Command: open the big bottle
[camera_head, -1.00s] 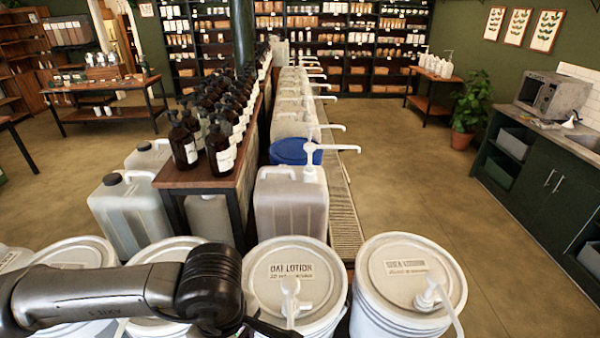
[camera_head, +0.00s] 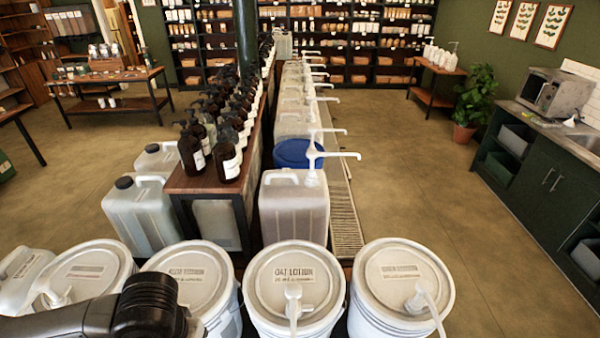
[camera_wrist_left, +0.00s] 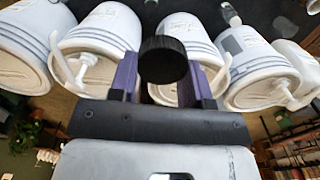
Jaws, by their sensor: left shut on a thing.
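My left gripper shows in the left wrist view (camera_wrist_left: 165,80), its two purple fingers shut on a round black cap (camera_wrist_left: 163,60). I see no bottle body joined to this cap; its underside is hidden. In the head view my left wrist is low at the left, and its fingers and the cap cannot be made out. Large translucent jugs stand left of the wooden shelf: a near one (camera_head: 140,215) and one behind it (camera_head: 158,161), both with black caps on. Another pale jug (camera_head: 20,272) is at the lower left edge. My right gripper is not in view.
White lidded buckets stand in a row in front, including the oat lotion bucket (camera_head: 293,285) and the right bucket (camera_head: 400,275), with white pumps on their lids. Brown pump bottles (camera_head: 190,153) crowd the wooden shelf (camera_head: 205,179). The floor at right is open.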

